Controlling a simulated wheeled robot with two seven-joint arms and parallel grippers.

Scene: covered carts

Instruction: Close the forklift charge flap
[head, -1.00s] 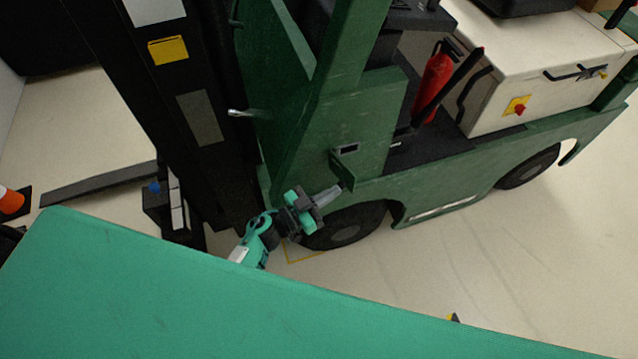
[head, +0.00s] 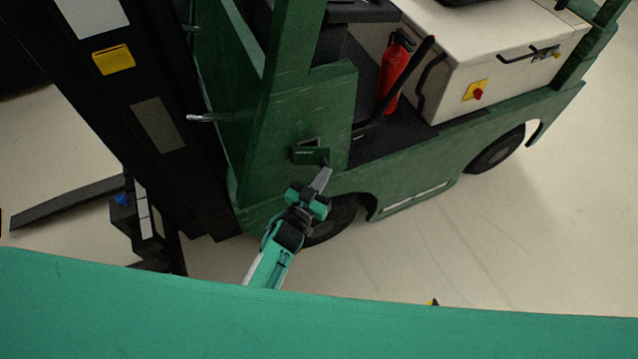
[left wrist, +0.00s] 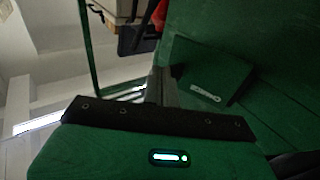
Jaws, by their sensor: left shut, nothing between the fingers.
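The charge flap (head: 311,156) is a small dark green plate on the green side of the forklift (head: 270,155). It stands out from the panel below a small dark opening with a pale edge, which still shows in part, so the flap is open. In the left wrist view the flap (left wrist: 205,70) is a green square with a small pale mark near its lower edge. My left gripper (head: 324,176) is shut and empty, its tips just below the flap's right end. In the left wrist view its fingers (left wrist: 161,86) are beside the flap; contact is unclear. My right gripper is out of view.
A green surface (head: 300,325) fills the front of the head view. The black mast (head: 150,120) and a fork (head: 65,203) are at left. A red extinguisher (head: 392,75) and white battery box (head: 490,55) are behind. Floor at right is clear.

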